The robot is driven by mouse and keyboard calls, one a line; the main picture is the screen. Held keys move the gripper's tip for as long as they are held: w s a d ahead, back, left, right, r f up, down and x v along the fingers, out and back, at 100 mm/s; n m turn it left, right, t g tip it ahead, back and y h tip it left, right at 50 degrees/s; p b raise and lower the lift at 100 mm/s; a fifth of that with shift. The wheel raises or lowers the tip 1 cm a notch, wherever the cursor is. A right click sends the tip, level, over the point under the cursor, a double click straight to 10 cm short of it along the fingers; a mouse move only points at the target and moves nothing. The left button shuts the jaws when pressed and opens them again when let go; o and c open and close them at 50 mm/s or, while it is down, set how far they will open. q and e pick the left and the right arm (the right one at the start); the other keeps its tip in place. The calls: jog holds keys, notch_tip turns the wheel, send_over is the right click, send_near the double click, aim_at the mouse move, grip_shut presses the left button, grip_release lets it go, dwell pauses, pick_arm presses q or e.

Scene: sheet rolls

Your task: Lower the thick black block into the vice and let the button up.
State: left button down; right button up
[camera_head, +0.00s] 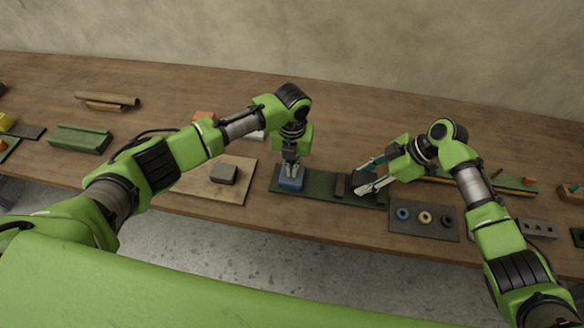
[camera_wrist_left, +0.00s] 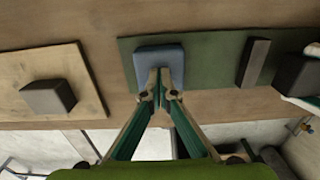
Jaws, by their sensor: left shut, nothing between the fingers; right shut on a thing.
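The blue button (camera_head: 290,184) sits at the left end of the green base (camera_head: 316,182); it also shows in the left wrist view (camera_wrist_left: 150,57). My left gripper (camera_head: 291,172) points straight down with its fingers shut and empty, tips against the button's top. A dark bar of the vice (camera_head: 340,186) stands across the base. My right gripper (camera_head: 366,176) is shut on the thick black block (camera_head: 361,181), just right of that bar. The left wrist view shows the block (camera_wrist_left: 297,76) apart from the bar (camera_wrist_left: 254,62). I cannot tell its height above the base.
A pale board (camera_head: 203,187) with a dark grey block (camera_head: 224,173) lies left of the base. A dark plate with rings (camera_head: 424,230) lies at the front right. A green channel piece (camera_head: 80,139) and brown rolls (camera_head: 106,98) are far left.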

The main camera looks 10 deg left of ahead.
pick_arm(q)
jog(key=shift+s+f, duration=0.15)
pick_arm(e)
jog(key=shift+f, duration=1.4)
jog(key=o, duration=1.4)
jog(key=shift+r, duration=0.1)
jog(key=shift+r, duration=4.4)
pick_arm(q)
notch_tip(320, 180, up, 9)
jog(key=p, duration=0.7)
jog(key=shift+p, duration=0.35)
pick_arm(e)
notch_tip(320, 180, up, 8)
jog(key=shift+f, duration=0.15)
